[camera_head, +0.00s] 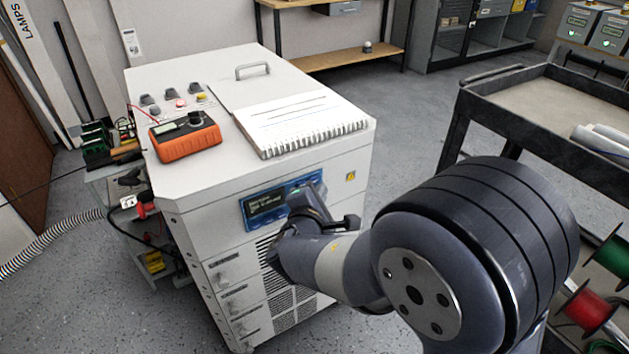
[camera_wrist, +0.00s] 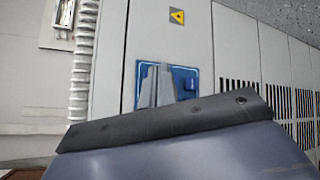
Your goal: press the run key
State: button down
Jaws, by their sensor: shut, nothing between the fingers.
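The blue control panel (camera_head: 250,222) with a dark display (camera_head: 266,203) is on the front face of the white cabinet (camera_head: 205,195). Small text on the display is too blurred to read. My gripper (camera_head: 302,192) is in front of the panel's right part and covers some of it. In the wrist view, the blue panel (camera_wrist: 186,80) lies behind my gripper's grey fingers (camera_wrist: 158,72), which are together with nothing between them. I cannot tell whether the fingertips touch the panel. The run key cannot be made out; my gripper hides part of the panel.
An orange meter (camera_head: 186,140) and a spiral notebook (camera_head: 298,120) lie on the cabinet top. A dark cart (camera_head: 515,138) stands at the right, with cable spools (camera_head: 588,306) low beside my arm. A ribbed hose (camera_head: 50,236) runs on the left. Open floor lies behind the cabinet.

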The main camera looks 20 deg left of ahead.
jog(key=shift+a, duration=0.1)
dwell(0.3)
jog(key=shift+w+a+b, duration=0.25)
jog(key=shift+w+b, duration=0.05)
jog(key=shift+w+a, duration=0.2)
jog(key=shift+a, duration=0.05)
dwell(0.7)
jog(key=shift+d+b, duration=0.1)
jog(key=shift+b, duration=0.2)
jog(key=shift+s+d+b, duration=0.4)
jog(key=shift+s+d, duration=0.1)
jog(key=shift+s+d+b, duration=1.05)
jog(key=shift+s+d, duration=0.6)
jog(key=shift+d, duration=0.25)
jog(key=shift+a, duration=0.1)
